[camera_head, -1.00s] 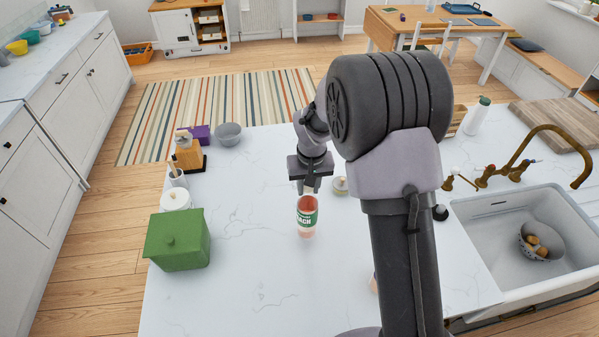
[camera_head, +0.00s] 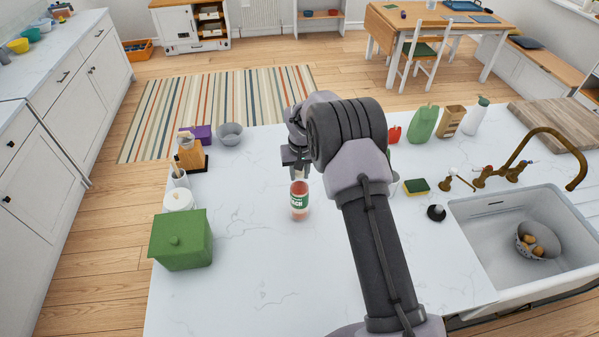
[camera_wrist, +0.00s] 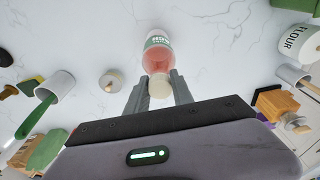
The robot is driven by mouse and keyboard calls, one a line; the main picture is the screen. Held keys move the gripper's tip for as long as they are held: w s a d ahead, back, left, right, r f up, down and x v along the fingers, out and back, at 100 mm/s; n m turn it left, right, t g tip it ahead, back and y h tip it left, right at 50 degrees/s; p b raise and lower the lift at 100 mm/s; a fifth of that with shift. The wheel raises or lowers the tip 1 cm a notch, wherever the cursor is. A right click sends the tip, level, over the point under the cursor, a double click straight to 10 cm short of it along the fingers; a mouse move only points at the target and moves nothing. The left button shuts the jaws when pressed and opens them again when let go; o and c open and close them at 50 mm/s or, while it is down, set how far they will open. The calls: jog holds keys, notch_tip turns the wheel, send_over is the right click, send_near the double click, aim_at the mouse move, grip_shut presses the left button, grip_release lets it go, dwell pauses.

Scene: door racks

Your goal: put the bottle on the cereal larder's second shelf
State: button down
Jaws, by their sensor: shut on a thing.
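The bottle (camera_head: 299,200) has a pinkish-red body and a green and white label. It is near the middle of the white marble counter, upright in the head view. My gripper (camera_head: 299,170) is above it, with the fingers shut on its pale cap end. In the wrist view, the bottle (camera_wrist: 157,52) extends away from the two grey fingertips of my gripper (camera_wrist: 158,86). I cannot tell whether its base touches the counter. No larder with a cereal mark is recognisable; a white cabinet with open shelves (camera_head: 177,31) stands at the back left.
A green lidded box (camera_head: 181,243), white jar (camera_head: 178,199) and grey bowl (camera_head: 229,133) stand on the counter's left. A sink (camera_head: 520,243), brass tap (camera_head: 530,160) and sponge (camera_head: 416,187) are on the right. The counter front is clear. A striped rug (camera_head: 215,100) lies behind.

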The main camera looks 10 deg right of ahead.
jog(key=shift+s+f, duration=0.1)
jog(key=c, duration=1.1)
grip_release()
